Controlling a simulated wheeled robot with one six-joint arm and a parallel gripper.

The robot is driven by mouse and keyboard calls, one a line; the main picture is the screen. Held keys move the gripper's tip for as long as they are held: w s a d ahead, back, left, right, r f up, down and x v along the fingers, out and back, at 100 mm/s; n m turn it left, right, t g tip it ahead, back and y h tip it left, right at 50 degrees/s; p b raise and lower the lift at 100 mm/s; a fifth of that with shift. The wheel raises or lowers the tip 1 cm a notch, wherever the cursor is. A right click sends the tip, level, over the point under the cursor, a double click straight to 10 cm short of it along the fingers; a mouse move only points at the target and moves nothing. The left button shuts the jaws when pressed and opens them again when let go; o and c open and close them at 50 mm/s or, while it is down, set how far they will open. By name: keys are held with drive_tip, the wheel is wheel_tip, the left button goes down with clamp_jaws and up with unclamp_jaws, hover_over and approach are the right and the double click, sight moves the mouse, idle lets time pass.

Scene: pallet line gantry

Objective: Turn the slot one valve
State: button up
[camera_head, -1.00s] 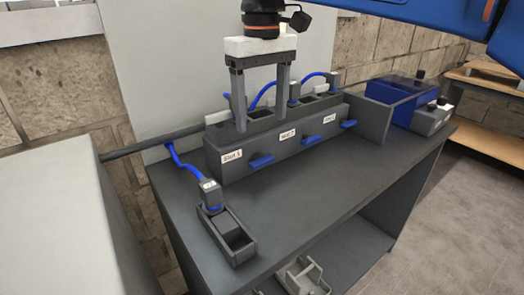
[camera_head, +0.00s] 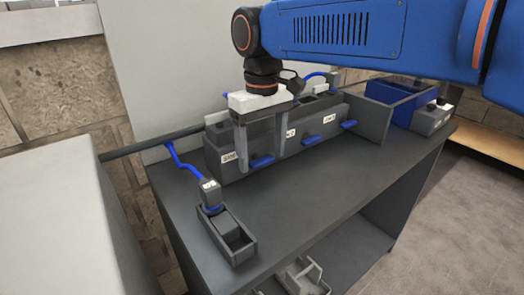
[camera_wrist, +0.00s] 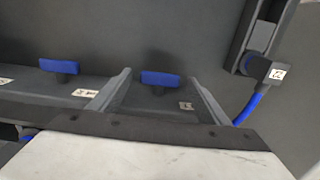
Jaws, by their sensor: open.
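The slot one valve is a short blue handle (camera_head: 262,161) on the front of the dark grey slot block (camera_head: 215,163), beside a partly covered label (camera_head: 228,157). My gripper (camera_head: 261,158) is open and points down over the block's front. In the wrist view, this blue handle (camera_wrist: 162,78) lies between the two grey fingers of my gripper (camera_wrist: 160,84), with a gap on each side. The handle lies crosswise between the fingers. The slot two handle (camera_head: 311,140) and slot three handle (camera_head: 349,124) are to the right in the head view.
A grey hose connector (camera_head: 209,190) with a blue hose stands in a small holder (camera_head: 240,255) at the bench's left front. The bench top (camera_head: 300,180) in front of the block is mostly clear.

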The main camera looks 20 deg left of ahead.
sight(257, 161)
drive_tip(key=c, duration=1.1)
drive_tip(key=shift+o, duration=0.2)
drive_tip(key=shift+s+t, duration=0.1)
drive_tip(key=shift+t, duration=0.2)
drive_tip(key=shift+s+a+t+h, duration=0.25)
drive_tip(key=shift+s+t+h, duration=0.05)
drive_tip(key=shift+t+h, duration=0.35)
drive_tip(key=shift+s+a+f+t+h, duration=0.15)
drive_tip(key=shift+t+h, duration=0.15)
drive_tip(key=shift+t, duration=0.35)
drive_tip(key=shift+s+t+h, duration=0.1)
drive_tip(key=shift+t+h, duration=0.15)
drive_tip(key=shift+t, duration=0.35)
drive_tip(key=t, duration=0.1)
drive_tip(key=t+h, duration=0.1)
drive_tip(key=t, duration=0.1)
drive_tip(key=shift+s+a+f+h, duration=0.2)
drive_tip(key=shift+s+f+h, duration=0.1)
drive_tip(key=shift+h, duration=0.1)
drive_tip(key=shift+s+f+t+h, duration=0.15)
drive_tip(key=shift+t+h, duration=0.25)
drive_tip(key=shift+t, duration=0.25)
drive_tip(key=shift+s+f+t+h, duration=0.15)
drive_tip(key=shift+t+h, duration=0.25)
drive_tip(key=shift+t, duration=0.25)
drive_tip(key=shift+w+a+t, duration=0.1)
drive_tip(key=shift+t, duration=0.2)
drive_tip(key=o, duration=1.1)
drive_tip(key=shift+c, duration=0.2)
